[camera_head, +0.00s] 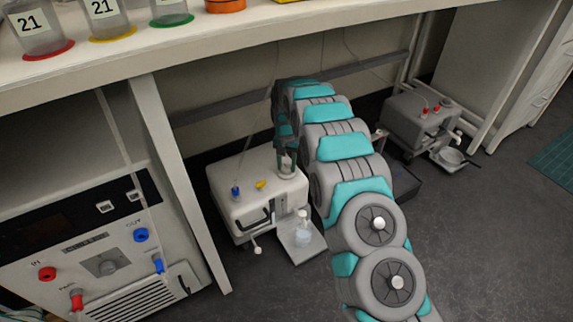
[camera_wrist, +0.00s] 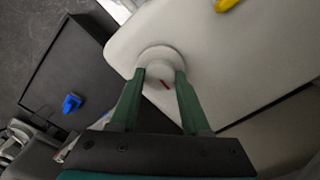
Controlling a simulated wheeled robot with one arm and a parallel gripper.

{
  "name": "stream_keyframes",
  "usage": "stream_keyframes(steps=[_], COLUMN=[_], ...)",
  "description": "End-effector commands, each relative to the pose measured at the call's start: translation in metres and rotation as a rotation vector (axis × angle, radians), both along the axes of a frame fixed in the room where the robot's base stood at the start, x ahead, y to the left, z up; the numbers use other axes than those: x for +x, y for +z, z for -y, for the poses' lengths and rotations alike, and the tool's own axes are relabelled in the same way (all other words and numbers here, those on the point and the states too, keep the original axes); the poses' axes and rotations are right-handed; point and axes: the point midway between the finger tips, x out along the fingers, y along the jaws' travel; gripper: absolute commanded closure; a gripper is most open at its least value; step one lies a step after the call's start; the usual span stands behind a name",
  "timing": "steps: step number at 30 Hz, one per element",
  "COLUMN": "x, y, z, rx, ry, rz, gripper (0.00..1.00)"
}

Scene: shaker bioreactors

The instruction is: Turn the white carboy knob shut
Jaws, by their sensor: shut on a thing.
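The white carboy (camera_head: 257,191) stands on the floor under the bench, and its pale top also shows in the wrist view (camera_wrist: 215,60). The white knob (camera_wrist: 162,66) is round, with a red mark on its top, and sits near the carboy's edge. My gripper (camera_wrist: 160,80) has its two green fingers on either side of the knob and is shut on it. In the head view my gripper (camera_head: 285,152) reaches down to the carboy's back right, and the knob is mostly hidden there. I cannot tell from the red mark whether the knob is turned shut.
A blue fitting (camera_head: 235,191) and a yellow piece (camera_head: 261,184) are on the carboy top. A small bottle (camera_head: 303,232) stands on a tray in front. A second grey carboy (camera_head: 415,117) stands farther right. The bench top (camera_head: 180,62) overhangs, with a leg (camera_head: 180,180) at left.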

Motion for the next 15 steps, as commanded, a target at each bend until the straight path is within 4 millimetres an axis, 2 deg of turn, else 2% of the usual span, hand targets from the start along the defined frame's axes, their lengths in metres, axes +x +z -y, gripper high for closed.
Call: stream_keyframes(steps=[2, 3, 10, 15], x=[0.0005, 0.0004, 0.0002, 0.0], y=[0.0007, 0.0006, 0.0004, 0.0002], z=[-0.0001, -0.0001, -0.0001, 0.0], rx=[0.001, 0.001, 0.001, 0.0], ry=[-0.001, 0.0, 0.0, 0.001], rz=[0.001, 0.001, 0.0, 0.0], gripper=[1.0, 0.49, 0.23, 0.23])
